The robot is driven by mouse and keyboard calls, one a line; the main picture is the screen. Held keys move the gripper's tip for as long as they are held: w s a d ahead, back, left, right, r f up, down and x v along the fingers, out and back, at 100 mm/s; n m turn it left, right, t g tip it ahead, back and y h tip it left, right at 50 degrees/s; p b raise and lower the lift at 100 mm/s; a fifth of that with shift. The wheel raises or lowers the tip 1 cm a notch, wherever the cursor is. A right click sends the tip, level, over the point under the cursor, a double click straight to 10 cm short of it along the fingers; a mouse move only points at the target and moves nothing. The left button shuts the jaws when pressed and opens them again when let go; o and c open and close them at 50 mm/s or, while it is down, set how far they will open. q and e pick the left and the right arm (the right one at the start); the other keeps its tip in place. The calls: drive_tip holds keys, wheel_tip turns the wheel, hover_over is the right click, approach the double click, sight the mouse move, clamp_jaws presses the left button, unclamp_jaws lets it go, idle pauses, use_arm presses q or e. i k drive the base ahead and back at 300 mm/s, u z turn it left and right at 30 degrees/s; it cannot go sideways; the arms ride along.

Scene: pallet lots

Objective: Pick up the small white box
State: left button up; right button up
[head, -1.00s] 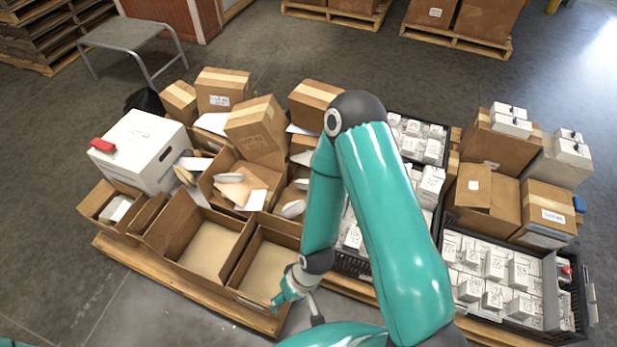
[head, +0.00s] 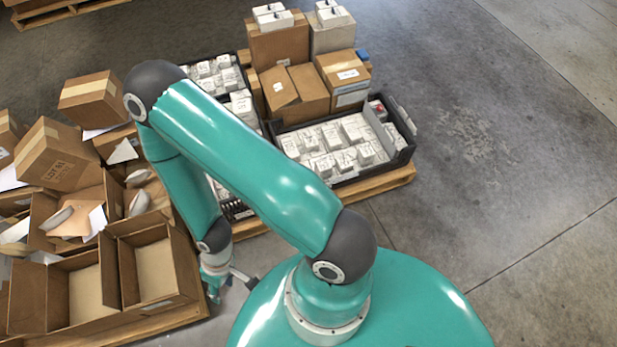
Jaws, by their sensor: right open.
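Several small white boxes (head: 321,165) with dark print sit packed in a black crate (head: 402,156) right of centre. More small white boxes (head: 224,82) stand in another black crate, partly hidden behind my right arm. Small white boxes (head: 272,19) also rest on top of the brown cartons at the back. I cannot tell which single box the task names. My right gripper (head: 219,293) is open at the lower left, beside an open brown carton and away from the white boxes. Its fingers are small and partly unclear. My left gripper is out of view.
Open, empty brown cartons (head: 155,270) and closed cartons (head: 92,98) crowd a pallet at the left. Brown cartons (head: 296,92) stand behind the right crate. The crate sits on a wooden pallet (head: 385,184). The grey floor (head: 500,130) at the right is clear.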

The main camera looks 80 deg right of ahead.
sight(344, 164)
drive_tip(key=u, duration=0.45)
drive_tip(key=i, duration=0.2)
drive_tip(key=z, duration=2.75)
drive_tip(key=i, duration=0.15)
drive_tip(key=z, duration=1.15)
drive_tip(key=k, duration=0.5)
drive_tip(key=u, duration=0.9)
drive_tip(key=i, duration=0.4)
drive_tip(key=z, duration=0.15)
